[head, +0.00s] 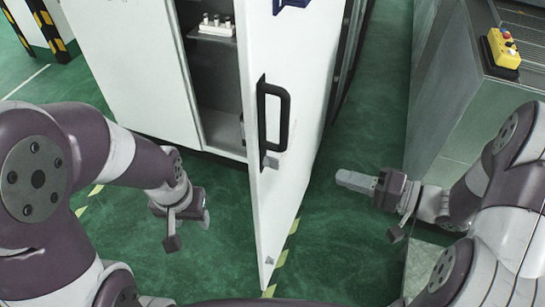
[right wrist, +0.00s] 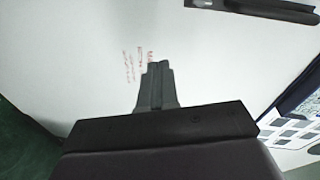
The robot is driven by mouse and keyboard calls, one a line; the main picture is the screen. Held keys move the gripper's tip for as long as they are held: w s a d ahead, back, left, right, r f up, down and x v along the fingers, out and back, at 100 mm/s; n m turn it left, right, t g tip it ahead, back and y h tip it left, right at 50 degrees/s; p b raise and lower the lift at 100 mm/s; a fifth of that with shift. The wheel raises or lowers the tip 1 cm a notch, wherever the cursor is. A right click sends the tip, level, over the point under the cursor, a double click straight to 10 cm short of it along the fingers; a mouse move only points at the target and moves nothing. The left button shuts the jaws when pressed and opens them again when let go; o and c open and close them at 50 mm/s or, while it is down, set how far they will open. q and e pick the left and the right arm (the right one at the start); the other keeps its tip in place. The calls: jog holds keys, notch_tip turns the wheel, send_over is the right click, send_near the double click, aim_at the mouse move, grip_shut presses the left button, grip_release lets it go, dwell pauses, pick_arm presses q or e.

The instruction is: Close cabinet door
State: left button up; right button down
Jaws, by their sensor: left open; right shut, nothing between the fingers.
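The white cabinet door (head: 296,150) stands swung open toward me in the head view, with a black handle (head: 283,118) on its right-hand face. The cabinet (head: 135,65) behind it shows a dark open interior. My right gripper (head: 345,178) is to the right of the door, shut and empty, apart from it in the head view. In the right wrist view its closed fingers (right wrist: 156,75) point at a white surface with red marks. My left gripper (head: 188,222) is to the left of the door and low; its fingers are small in view.
Inside the cabinet, a shelf holds a white block with several pegs (head: 216,26). A grey machine (head: 450,100) with a yellow control box (head: 503,48) stands at the right. Green floor (head: 340,250) is free between the door and the machine.

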notch_tip(320, 180, up, 3)
jog(key=s+g+y, duration=0.1)
jog(key=s+y, duration=0.1)
jog(key=m+p, duration=0.1)
jog(key=m, duration=0.1)
send_near(269, 151)
jog(key=x, duration=0.6)
jog(key=shift+w+a+f, duration=0.15)
jog(key=shift+a, duration=0.25)
jog(key=shift+a, duration=0.1)
